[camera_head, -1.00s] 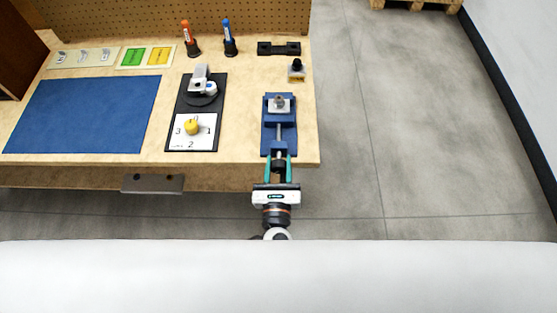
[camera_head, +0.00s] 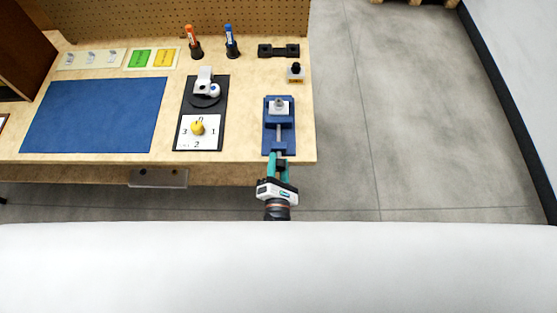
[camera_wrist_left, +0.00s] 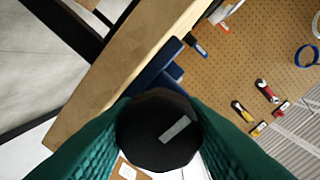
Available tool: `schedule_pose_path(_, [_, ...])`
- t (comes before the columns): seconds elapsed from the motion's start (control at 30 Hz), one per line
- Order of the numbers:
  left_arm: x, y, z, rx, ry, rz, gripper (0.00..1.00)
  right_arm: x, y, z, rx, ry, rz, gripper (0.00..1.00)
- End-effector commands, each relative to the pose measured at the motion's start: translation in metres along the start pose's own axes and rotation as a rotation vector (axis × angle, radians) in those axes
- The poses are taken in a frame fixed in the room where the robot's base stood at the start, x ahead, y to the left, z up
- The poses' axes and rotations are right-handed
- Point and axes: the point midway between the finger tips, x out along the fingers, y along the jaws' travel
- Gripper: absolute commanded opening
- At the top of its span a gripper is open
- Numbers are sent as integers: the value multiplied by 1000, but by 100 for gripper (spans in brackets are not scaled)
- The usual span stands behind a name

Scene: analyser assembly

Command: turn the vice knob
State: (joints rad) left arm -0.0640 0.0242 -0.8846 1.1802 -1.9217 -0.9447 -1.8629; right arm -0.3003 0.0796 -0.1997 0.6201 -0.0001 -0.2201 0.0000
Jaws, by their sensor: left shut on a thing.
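The blue vice (camera_head: 269,137) stands at the right front of the workbench, with a light metal block (camera_head: 279,108) at its far end. Its steel screw runs toward the front edge. The black vice knob (camera_wrist_left: 157,130) fills the space between my teal fingers in the left wrist view, and a pale mark on its face sits slanted. My left gripper (camera_head: 279,164) is shut on the knob at the bench's front edge and is rolled at an angle. In the head view the fingers mostly hide the knob. My right gripper is not in view.
Left of the vice is a black plate with a numbered dial card (camera_head: 185,140) and yellow knob (camera_head: 198,127). A blue mat (camera_head: 95,115) lies further left. Orange (camera_head: 193,37) and blue (camera_head: 229,37) markers stand behind. Open floor (camera_head: 430,120) lies to the right.

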Motion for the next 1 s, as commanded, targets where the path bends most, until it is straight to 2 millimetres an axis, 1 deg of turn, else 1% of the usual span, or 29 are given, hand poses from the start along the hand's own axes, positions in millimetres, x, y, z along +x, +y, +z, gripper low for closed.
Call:
schedule_pose_path(0.03, [-1,-1,0,46,-5,5,15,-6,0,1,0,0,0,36])
schedule_pose_path(0.3, [-1,-1,0,303,-14,3,15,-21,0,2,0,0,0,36])
schedule_pose_path(1.0, [-1,0,0,966,-37,0,15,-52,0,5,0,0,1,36])
